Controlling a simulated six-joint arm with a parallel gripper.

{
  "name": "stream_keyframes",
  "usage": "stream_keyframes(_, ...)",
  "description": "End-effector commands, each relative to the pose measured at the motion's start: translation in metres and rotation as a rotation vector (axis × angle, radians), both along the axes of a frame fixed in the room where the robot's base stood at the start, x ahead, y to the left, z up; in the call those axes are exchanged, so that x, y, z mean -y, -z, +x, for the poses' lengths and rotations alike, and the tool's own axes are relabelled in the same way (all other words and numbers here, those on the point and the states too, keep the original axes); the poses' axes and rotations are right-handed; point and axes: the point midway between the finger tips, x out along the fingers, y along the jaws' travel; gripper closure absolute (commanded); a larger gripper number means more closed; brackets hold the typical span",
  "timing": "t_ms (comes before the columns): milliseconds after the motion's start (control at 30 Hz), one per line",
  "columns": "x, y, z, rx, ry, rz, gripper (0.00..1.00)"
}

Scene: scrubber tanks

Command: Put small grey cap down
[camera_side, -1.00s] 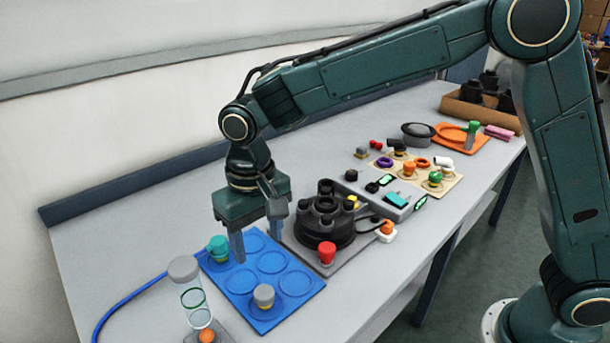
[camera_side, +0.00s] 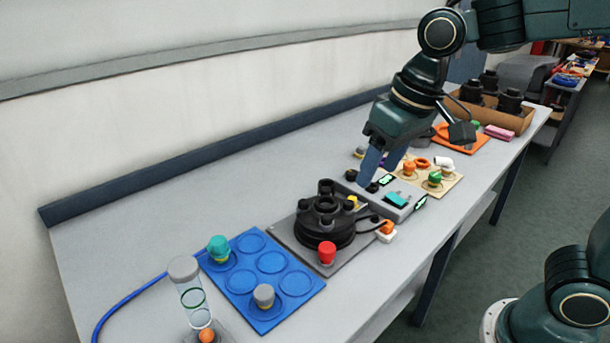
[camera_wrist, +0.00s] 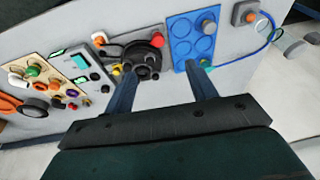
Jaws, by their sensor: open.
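A small grey cap with a yellowish lower part (camera_side: 263,295) stands upright on the near side of the blue mat (camera_side: 271,262). It also shows on the blue mat in the wrist view (camera_wrist: 208,27). A teal cap (camera_side: 218,247) stands at the mat's far left corner. My gripper (camera_side: 382,166) is far from the grey cap, above the grey box with small displays. In the wrist view my gripper's fingers (camera_wrist: 160,71) are spread wide apart with nothing between them.
A black round turret with a red knob (camera_side: 327,252) stands between the mat and my gripper. A beige board (camera_side: 450,186) and a brown box (camera_side: 528,117) lie right. The table behind the mat is clear.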

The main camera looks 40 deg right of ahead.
Motion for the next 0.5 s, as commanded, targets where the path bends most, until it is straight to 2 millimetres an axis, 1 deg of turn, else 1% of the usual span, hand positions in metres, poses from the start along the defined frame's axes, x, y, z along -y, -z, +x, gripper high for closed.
stream_keyframes(33,0.009,-0.004,-0.01,0.022,0.006,0.0,0.44)
stream_keyframes(200,0.033,-0.007,-0.043,0.082,0.009,-0.009,0.44)
stream_keyframes(400,0.055,-0.004,-0.082,0.152,0.013,-0.028,0.44)
stream_keyframes(500,0.063,0.001,-0.098,0.182,0.015,-0.04,0.44)
